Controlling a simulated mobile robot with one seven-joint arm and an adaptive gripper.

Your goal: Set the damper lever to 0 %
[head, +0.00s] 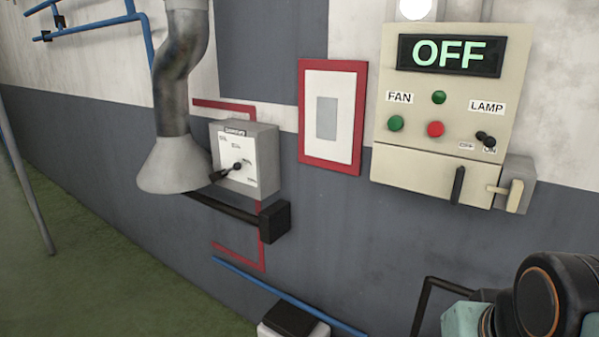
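The damper box (262,160) is a grey box with a white face on the wall, left of the middle in the head view. Its black lever (223,174) runs from a pivot near the middle of the face down to the left, with its handle end near the hood's rim. Small scale marks sit at the upper left, upper middle and lower right of the face; they are too small to read surely. My gripper is not in view; only dark, orange-ringed links of my arm show at the lower right, well away from the box.
A grey duct with a flared hood (172,168) hangs close left of the damper box. A black bar with a block (274,222) juts out below it. A red-framed panel (333,117) and a control panel (449,100) reading OFF are to the right.

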